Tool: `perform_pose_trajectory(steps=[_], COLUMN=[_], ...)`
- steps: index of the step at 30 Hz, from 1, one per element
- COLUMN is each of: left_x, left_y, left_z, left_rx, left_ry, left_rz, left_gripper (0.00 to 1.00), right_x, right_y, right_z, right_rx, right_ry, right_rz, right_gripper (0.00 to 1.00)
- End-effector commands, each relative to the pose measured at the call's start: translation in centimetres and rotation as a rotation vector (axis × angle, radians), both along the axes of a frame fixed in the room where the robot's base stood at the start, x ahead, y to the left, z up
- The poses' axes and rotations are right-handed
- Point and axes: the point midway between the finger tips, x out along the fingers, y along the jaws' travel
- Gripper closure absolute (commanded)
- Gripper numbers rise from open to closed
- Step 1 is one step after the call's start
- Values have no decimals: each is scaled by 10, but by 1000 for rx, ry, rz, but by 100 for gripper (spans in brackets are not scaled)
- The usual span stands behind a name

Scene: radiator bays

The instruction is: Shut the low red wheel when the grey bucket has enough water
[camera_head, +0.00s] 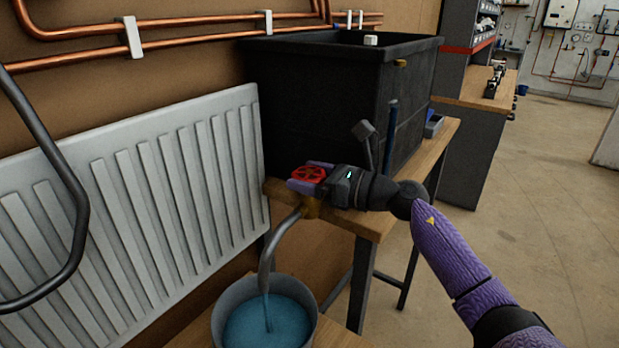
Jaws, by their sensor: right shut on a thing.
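The low red wheel (309,174) sits on a brass valve at the left end of the wooden bench, just below the black tank. My right gripper (311,177) is shut on the red wheel, its purple fingers on either side of it. A grey curved spout (275,245) runs down from the valve. The grey bucket (222,308) stands below the spout at the bottom of the view. Blue water (268,325) fills much of it, and the spout's end hangs over it with a stream entering the water. My left gripper is not in view.
A large black tank (320,105) stands on the bench (370,224). A white radiator (150,200) and copper pipes (200,22) line the wall at left. A dark curved tube (75,200) crosses the left side. Open floor (520,210) lies to the right.

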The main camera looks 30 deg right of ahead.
Motion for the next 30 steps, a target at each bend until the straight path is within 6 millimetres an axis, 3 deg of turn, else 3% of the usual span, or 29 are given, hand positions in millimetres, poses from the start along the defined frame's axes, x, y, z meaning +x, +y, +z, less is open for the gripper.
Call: perform_pose_trajectory(steps=[2,3,5,14,24,30], left_x=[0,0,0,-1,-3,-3], left_y=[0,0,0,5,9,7], left_z=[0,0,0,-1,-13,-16], left_rx=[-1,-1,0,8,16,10], left_ry=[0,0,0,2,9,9], left_rz=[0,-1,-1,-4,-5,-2], left_gripper=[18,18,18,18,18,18], right_x=[0,0,0,-5,-61,-83], right_y=[0,0,0,-4,-37,-51], right_z=[-1,-1,-1,-1,-4,-2], right_rx=[1,0,0,-1,-1,0], right_ry=[3,2,2,1,6,4], right_rz=[0,0,0,-3,-1,-1], right_gripper=[72,11,0,0,0,0])
